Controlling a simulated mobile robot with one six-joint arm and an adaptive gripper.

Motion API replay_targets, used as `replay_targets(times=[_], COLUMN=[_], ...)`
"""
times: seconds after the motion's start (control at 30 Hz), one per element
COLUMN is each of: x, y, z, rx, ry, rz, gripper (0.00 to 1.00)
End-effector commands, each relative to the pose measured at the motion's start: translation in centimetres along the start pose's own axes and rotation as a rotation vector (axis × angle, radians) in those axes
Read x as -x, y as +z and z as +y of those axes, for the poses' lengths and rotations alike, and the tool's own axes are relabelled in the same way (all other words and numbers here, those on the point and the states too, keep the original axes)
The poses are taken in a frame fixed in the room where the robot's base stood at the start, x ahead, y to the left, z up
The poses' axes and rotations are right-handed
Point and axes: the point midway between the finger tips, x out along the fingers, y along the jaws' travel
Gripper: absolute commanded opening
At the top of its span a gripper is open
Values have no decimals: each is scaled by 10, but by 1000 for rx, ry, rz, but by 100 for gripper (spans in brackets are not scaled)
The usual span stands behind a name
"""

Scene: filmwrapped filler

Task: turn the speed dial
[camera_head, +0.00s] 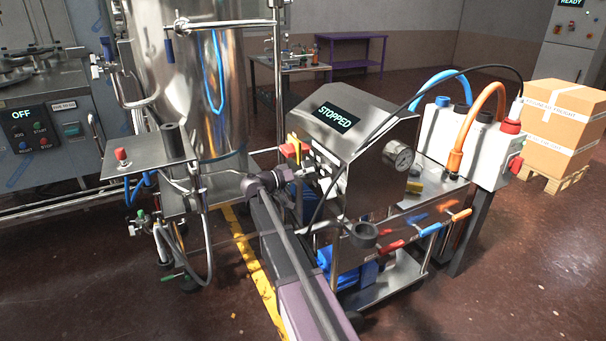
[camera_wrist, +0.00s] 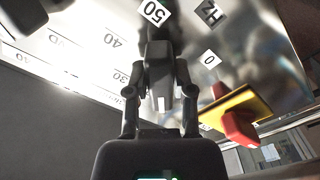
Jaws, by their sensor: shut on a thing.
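The steel control cabinet (camera_head: 372,140) stands in the middle of the head view, its top display reading STOPPED. My gripper (camera_head: 311,173) is at its left face, beside white labels. In the wrist view my gripper (camera_wrist: 161,82) is shut on the dark speed dial (camera_wrist: 160,55), with one finger on each side. A white mark shows on the dark part between the fingers.
A red and yellow switch (camera_wrist: 240,114) sits close to the right of my gripper in the wrist view. A steel tank (camera_head: 190,80) stands behind, left.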

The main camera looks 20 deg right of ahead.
Motion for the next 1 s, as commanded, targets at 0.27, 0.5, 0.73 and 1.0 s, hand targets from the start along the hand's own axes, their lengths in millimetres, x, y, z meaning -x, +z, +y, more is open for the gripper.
replay_targets(times=[0.27, 0.5, 0.73, 1.0], x=[-2, -2, -2, -1], y=[0, 0, 0, -1], z=[0, -1, -1, -1], rx=[-186, -259, -272, -270], ry=[4, 3, 3, 3], rz=[0, 1, 1, 1], gripper=[0, 0, 0, 49])
